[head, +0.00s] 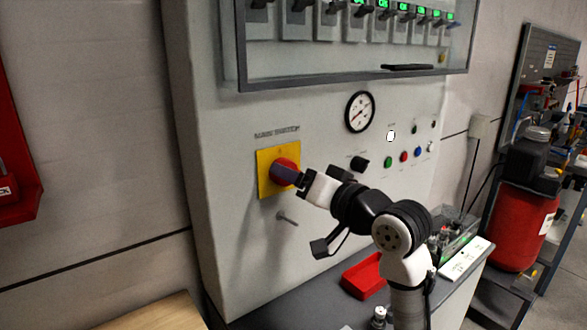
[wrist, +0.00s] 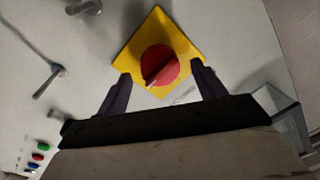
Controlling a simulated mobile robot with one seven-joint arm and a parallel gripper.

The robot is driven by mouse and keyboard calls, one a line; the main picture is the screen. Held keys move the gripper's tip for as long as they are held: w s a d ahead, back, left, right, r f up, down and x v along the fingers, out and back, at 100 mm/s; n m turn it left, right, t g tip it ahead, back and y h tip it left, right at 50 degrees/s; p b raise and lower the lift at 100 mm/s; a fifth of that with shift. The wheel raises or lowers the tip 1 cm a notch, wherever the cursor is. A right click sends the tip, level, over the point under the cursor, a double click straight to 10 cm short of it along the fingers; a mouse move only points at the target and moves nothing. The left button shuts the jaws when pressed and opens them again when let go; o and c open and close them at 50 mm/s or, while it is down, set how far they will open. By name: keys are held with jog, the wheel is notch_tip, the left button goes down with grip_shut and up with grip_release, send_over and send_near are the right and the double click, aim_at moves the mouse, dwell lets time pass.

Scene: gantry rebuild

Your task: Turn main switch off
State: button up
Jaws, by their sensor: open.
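The main switch is a red rotary knob (wrist: 160,66) on a yellow square plate (head: 265,185), fixed to the pale cabinet front under a dark label. In the head view the knob (head: 284,170) is partly covered by my gripper (head: 290,176). In the wrist view my gripper (wrist: 160,86) is open, with one dark finger on each side of the knob's lower part. A gap shows between each finger and the knob. The knob's raised grip bar runs diagonally in the wrist view. Whether the fingers reach as deep as the knob is hard to tell.
A metal peg (head: 287,217) sticks out below the switch. A gauge (head: 360,111), a black selector (head: 360,163) and several coloured buttons (head: 403,156) are to the right. Above is a glazed breaker box (head: 355,82). A red tray (head: 363,276) lies on the ledge below.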

jog(key=shift+w+a, duration=0.5)
jog(key=shift+w, duration=0.05)
jog(key=c, duration=1)
